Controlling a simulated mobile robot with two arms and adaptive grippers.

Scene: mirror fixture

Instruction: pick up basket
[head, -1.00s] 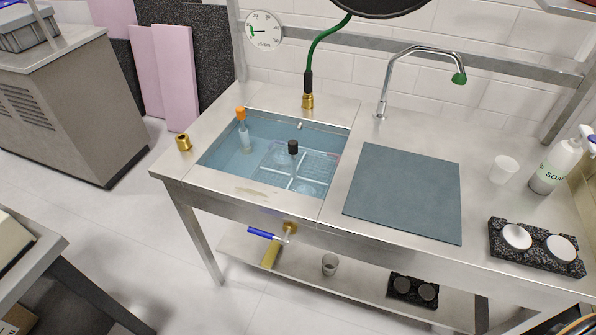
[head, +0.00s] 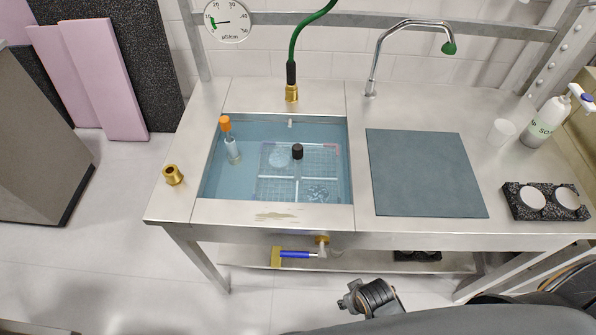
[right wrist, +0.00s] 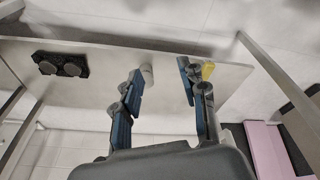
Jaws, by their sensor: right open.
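The basket (head: 300,172) is a clear mesh tray with dividers and a black knob (head: 297,151) on an upright stem. It sits under water in the sink (head: 273,212). Pale round items lie in its compartments. In the right wrist view, my right gripper (right wrist: 161,76) has its two blue-padded fingers apart with nothing held. The lower shelf and a small cup (right wrist: 147,74) show beyond the fingers. The basket is not visible in that view. In the head view, part of my arm shows at the bottom, in front of the bench and well short of the basket. My left gripper is not visible.
An orange-capped tube (head: 231,140) stands in the sink's left side. A brass fitting (head: 173,175) is on the left rim. A grey mat (head: 425,173), faucet (head: 405,45), white cup (head: 501,131) and soap bottle (head: 546,122) are right.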

